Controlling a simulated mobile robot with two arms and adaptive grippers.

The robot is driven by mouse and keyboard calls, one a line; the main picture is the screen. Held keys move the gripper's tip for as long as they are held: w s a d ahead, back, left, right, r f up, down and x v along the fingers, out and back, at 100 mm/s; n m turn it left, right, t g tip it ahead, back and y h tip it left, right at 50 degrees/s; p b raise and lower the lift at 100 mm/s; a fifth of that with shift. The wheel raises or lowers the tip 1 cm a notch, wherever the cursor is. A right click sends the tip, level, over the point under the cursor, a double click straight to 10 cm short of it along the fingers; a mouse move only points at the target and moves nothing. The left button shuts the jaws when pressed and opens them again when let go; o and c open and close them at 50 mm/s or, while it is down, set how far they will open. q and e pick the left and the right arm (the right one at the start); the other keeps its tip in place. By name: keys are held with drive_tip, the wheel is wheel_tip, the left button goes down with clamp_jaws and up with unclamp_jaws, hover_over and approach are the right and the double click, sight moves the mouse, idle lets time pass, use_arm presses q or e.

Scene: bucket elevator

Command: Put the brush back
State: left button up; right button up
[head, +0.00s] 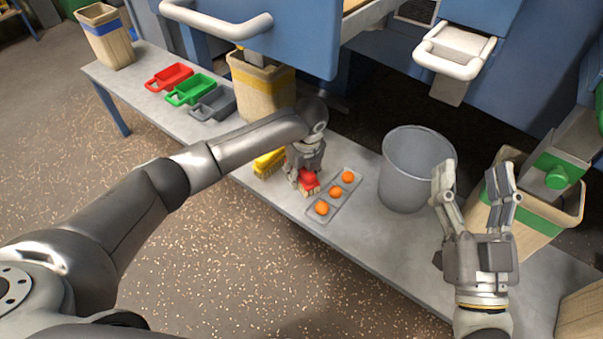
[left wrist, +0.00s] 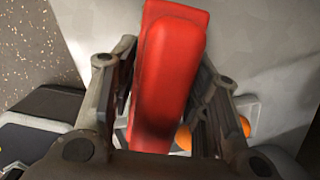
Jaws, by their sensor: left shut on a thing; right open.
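A red brush (head: 309,182) with pale bristles is at the bench top, beside a grey tray. My left gripper (head: 300,179) is shut on it from above. In the left wrist view the red brush body (left wrist: 170,60) runs between the two fingers of the left gripper (left wrist: 160,100). I cannot tell whether the bristles touch the bench. A yellow brush (head: 268,163) lies just left of the left gripper, partly hidden by it.
Red (head: 170,76), green (head: 190,89) and grey (head: 213,103) scoops lie at the bench's left. Wooden bins (head: 262,88) and blue machinery (head: 290,40) line the back.

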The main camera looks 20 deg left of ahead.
drive_tip(key=shift+f, duration=0.1)
use_arm(q)
drive_tip(key=shift+f, duration=0.25)
drive_tip(key=o, duration=0.9)
use_arm(e)
drive_tip(key=shift+w+f+g, duration=0.15)
drive_tip(key=shift+f+g, duration=0.1)
drive_tip(key=shift+g, duration=0.05)
